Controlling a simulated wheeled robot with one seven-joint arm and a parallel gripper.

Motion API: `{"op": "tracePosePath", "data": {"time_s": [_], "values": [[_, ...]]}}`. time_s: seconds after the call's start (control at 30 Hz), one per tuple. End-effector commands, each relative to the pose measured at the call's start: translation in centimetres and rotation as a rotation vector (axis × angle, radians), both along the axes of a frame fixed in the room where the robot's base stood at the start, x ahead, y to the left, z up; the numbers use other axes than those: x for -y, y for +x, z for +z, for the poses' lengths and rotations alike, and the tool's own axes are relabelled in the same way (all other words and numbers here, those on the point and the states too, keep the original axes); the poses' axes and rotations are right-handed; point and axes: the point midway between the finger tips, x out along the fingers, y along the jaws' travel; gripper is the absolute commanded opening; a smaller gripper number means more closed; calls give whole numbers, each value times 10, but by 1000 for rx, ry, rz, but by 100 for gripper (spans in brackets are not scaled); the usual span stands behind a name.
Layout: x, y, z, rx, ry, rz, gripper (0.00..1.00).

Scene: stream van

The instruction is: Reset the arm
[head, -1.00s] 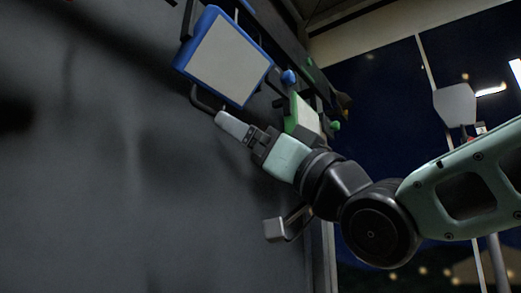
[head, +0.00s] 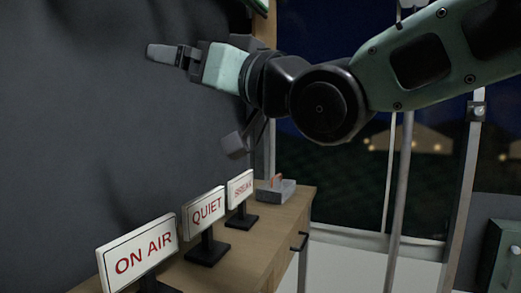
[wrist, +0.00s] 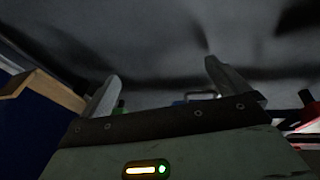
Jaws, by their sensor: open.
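My gripper (head: 163,54) is at the upper left of the head view, in front of the dark wall and above the row of signs. In the wrist view its two fingers (wrist: 160,85) stand apart with nothing between them. My pale green and black arm reaches in from the upper right of the head view.
A wooden cabinet (head: 262,236) below bears an ON AIR sign (head: 139,253), a QUIET sign (head: 204,207), a third red-lettered sign (head: 240,187) and a small grey device (head: 275,190). A dark window (head: 340,180) lies to the right. The wall in front of my gripper looks bare.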

Motion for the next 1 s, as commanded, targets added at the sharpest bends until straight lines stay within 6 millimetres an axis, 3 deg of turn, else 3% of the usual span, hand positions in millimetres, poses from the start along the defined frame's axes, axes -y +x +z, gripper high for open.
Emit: {"op": "tracePosePath", "data": {"time_s": [0.1,0.23,0.4,0.5,0.6,0.73,0.83,1.0], "values": [[19,7,-80,-211,-253,-95,100],[56,-8,-168,-433,-522,-160,100],[120,-60,-260,-721,-860,-189,100],[160,-101,-297,-883,-1037,-178,100],[194,-140,-320,-1017,-1178,-154,100],[222,-176,-333,-1136,-1292,-123,100],[232,-189,-337,-1178,-1333,-109,100],[235,-192,-339,-1190,-1344,-105,100]]}}
